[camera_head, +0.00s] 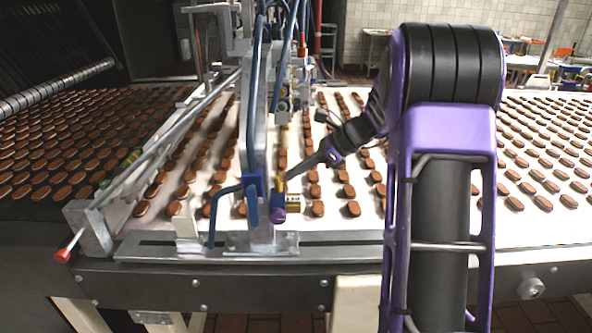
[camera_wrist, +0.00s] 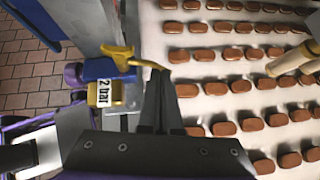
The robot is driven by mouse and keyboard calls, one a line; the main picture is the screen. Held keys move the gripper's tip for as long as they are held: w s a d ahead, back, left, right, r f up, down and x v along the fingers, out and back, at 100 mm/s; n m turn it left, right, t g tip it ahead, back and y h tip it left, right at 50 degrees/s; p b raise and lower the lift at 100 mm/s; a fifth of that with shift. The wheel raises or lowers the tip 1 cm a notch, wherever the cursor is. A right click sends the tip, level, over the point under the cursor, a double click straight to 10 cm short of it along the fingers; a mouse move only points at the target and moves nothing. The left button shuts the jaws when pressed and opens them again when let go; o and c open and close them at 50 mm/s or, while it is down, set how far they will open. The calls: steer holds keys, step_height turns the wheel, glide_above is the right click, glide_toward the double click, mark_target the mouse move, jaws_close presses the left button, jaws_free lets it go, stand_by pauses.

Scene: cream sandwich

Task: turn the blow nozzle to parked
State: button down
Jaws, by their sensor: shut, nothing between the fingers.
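A yellow lever-like piece (camera_wrist: 122,57), which looks like the blow nozzle, sits on a blue block (camera_wrist: 110,69) in the wrist view. Its thin end points right, to the tips of my gripper (camera_wrist: 160,73). A yellow box (camera_wrist: 104,93) labelled "2 bar" is just below the block. In the head view the yellow piece (camera_head: 281,186) is small, by the foot of the upright post. My gripper (camera_head: 291,179) is shut and empty, with its tips right beside the piece. I cannot tell whether they touch. No parked mark is readable.
A pale conveyor belt (camera_head: 343,225) with rows of brown biscuits runs behind and under the arm. A grey upright post (camera_head: 259,130) with blue hoses stands left of my gripper. A slanting metal rod (camera_head: 160,148) with a red tip and a front rail (camera_head: 330,246) lie nearby.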

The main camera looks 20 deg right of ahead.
steer(key=shift+w+a+r, duration=0.1)
steer(key=shift+w+a, duration=0.05)
steer(key=shift+a, duration=0.1)
stand_by(0.3)
steer(key=shift+d, duration=0.1)
